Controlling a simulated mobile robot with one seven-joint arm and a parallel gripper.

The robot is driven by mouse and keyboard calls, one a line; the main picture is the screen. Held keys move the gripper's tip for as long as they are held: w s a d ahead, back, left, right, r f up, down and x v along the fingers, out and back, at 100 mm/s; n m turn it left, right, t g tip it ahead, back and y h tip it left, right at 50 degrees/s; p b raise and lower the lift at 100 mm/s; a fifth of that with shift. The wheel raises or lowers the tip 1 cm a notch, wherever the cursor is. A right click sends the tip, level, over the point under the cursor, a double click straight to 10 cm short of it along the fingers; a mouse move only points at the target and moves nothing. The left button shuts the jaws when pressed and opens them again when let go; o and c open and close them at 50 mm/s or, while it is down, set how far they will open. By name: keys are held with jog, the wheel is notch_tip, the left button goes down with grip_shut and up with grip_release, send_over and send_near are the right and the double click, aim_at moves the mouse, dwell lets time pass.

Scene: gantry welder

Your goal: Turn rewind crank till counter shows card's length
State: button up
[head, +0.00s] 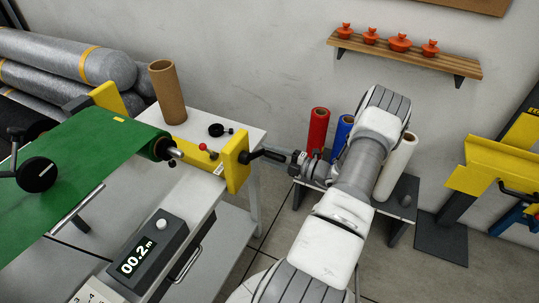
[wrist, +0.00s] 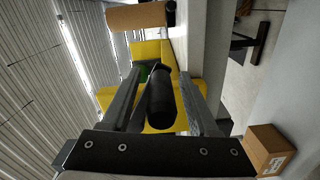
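The counter (head: 137,257) is a dark grey box with a pale knob on top, and its display reads 00.2 m. The rewind crank's black handle (head: 265,155) sticks out to the right of the yellow end bracket (head: 237,160). My gripper (head: 289,160) is at the handle's outer end. In the wrist view the black handle (wrist: 160,100) lies between my gripper's two grey fingers (wrist: 165,90), with a gap visible on its right side. The fingers look open around it. A white sheet with digits (head: 92,292) is cut off at the bottom edge; I cannot tell whether it is the card.
Green material (head: 75,170) runs to the roller by the bracket. A cardboard tube (head: 166,92) stands on the white table behind. Red, blue and white rolls (head: 318,128) stand on a low grey bench beyond my arm. A yellow frame (head: 500,165) is at the right.

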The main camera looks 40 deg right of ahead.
jog(key=b+v, duration=0.1)
jog(key=v, duration=1.6)
jog(key=shift+s, duration=0.2)
